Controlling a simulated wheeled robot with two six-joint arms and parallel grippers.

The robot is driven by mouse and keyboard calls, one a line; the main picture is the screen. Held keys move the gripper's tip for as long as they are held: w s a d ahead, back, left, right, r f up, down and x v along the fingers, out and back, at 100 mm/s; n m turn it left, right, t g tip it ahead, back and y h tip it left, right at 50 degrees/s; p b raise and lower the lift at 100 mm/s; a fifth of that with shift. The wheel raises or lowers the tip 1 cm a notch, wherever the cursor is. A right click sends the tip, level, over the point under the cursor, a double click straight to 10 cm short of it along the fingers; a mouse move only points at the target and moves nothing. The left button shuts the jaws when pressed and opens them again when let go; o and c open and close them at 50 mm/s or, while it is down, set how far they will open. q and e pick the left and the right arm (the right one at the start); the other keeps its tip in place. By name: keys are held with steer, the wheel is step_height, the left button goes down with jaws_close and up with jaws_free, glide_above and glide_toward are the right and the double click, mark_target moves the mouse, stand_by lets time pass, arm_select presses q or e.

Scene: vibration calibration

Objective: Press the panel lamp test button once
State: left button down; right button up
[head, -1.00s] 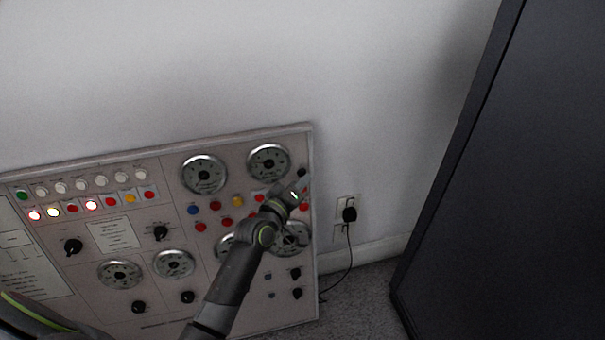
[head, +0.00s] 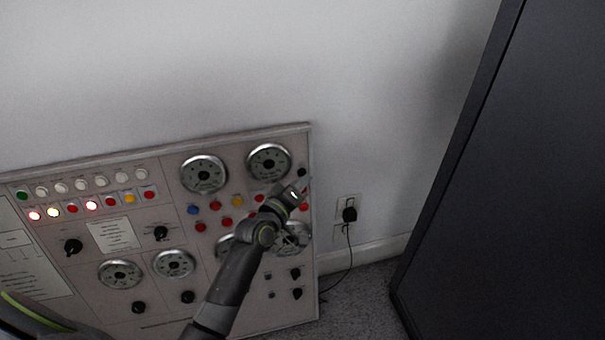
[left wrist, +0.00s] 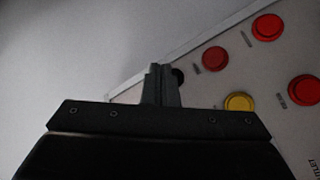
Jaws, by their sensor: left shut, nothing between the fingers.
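The grey control panel (head: 215,292) leans against the wall. A small black button (head: 301,172) sits near its upper right corner, and a dark round button (left wrist: 178,77) shows partly hidden behind the fingertips in the left wrist view. I cannot read a label to confirm the lamp test button. My left gripper (head: 304,184) is shut and empty, just below the black button in the head view. In the left wrist view its closed fingers (left wrist: 160,72) point at the panel's edge area, beside the dark button. Whether they touch it, I cannot tell. My right gripper is not in view.
Red buttons (left wrist: 215,58) and a yellow button (left wrist: 239,102) lie close by the fingers. Round gauges (head: 269,162) and several knobs (head: 296,274) cover the panel. A wall socket with a black plug (head: 349,214) is right of it, and a dark cabinet (head: 510,190) stands farther right.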

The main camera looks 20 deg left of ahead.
arm_select(q)
steer(key=shift+w, duration=0.1)
stand_by(0.5)
steer(key=shift+w+a, duration=0.25)
steer(key=shift+w+a+f, duration=0.1)
steer(key=shift+w+a, duration=0.1)
steer(key=shift+w, duration=0.1)
stand_by(0.7)
stand_by(0.3)
steer(key=shift+s+d, duration=0.45)
steer(key=shift+s, duration=0.2)
steer(key=shift+p, duration=0.3)
steer(key=s+d, duration=0.1)
steer(key=s, duration=0.1)
steer(key=s+d+r+p, duration=0.1)
steer(key=s, duration=0.1)
steer(key=shift+d+r, duration=0.1)
steer(key=shift+d, duration=0.3)
